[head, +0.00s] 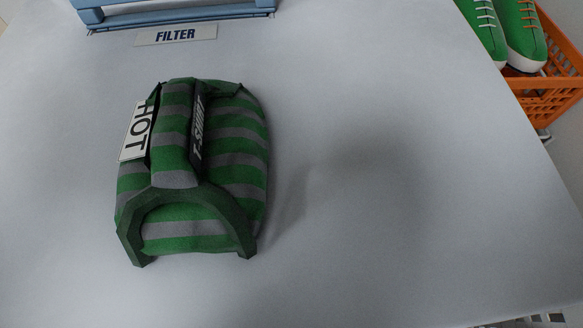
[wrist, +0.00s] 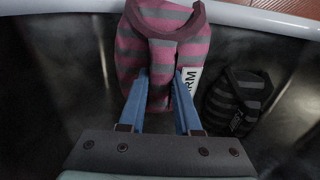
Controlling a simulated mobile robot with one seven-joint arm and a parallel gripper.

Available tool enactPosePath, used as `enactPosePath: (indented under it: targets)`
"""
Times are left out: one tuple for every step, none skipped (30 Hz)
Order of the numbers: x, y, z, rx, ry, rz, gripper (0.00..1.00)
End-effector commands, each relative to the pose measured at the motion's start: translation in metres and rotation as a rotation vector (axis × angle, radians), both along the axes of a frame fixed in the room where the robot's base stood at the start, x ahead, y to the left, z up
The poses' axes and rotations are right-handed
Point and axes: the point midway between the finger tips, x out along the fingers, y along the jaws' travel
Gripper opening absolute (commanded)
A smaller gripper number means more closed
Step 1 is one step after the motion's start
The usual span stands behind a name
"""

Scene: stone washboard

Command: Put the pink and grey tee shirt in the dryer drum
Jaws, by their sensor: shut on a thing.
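The pink and grey striped tee shirt (wrist: 150,58) is a folded bundle at the top middle of the wrist view, with a white tag partly reading "RM". My gripper (wrist: 163,76), with two blue fingers, is shut on it. Its lower part is partly covered by the fingers. The shirt is over a dark, shiny hollow with a pale rim (wrist: 262,18). I cannot tell for sure whether this is the dryer drum, or whether the shirt touches its floor. The head view shows neither my gripper nor this shirt.
A black and grey striped bundle (wrist: 238,100) lies in the hollow at the right. In the head view, a green and grey tee shirt (head: 240,170) tagged "HOT" sits on a white top (head: 400,220). A "FILTER" label (head: 176,35) and orange basket (head: 545,95) with green shoes also show.

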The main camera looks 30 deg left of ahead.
Motion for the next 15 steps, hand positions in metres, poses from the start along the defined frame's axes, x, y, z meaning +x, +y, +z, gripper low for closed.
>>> enactPosePath:
  targets:
    - [0.014,0.007,-0.002,-0.002,-0.005,0.004,0.00]
    - [0.020,0.011,-0.002,-0.002,-0.006,0.004,0.00]
    - [0.028,0.017,-0.003,-0.002,-0.005,0.004,0.00]
    - [0.035,0.021,-0.002,-0.002,-0.005,0.003,0.00]
    - [0.040,0.025,-0.002,-0.003,-0.006,0.004,0.00]
    - [0.047,0.030,-0.002,-0.002,-0.005,0.003,0.00]
    - [0.052,0.034,-0.002,-0.002,-0.004,0.004,0.00]
    - [0.057,0.037,-0.002,-0.003,-0.004,0.003,0.00]
    - [0.062,0.040,-0.001,-0.003,-0.004,0.003,0.00]
    - [0.065,0.043,-0.002,-0.003,-0.003,0.003,0.00]
    - [0.068,0.045,-0.001,-0.002,-0.003,0.002,0.00]
    - [0.071,0.047,-0.001,-0.001,-0.002,0.002,0.00]
    - [0.073,0.049,-0.001,-0.002,-0.001,0.001,0.00]
    - [0.074,0.050,-0.001,-0.002,-0.001,0.001,0.00]
    - [0.076,0.051,0.000,-0.001,0.000,0.000,0.00]
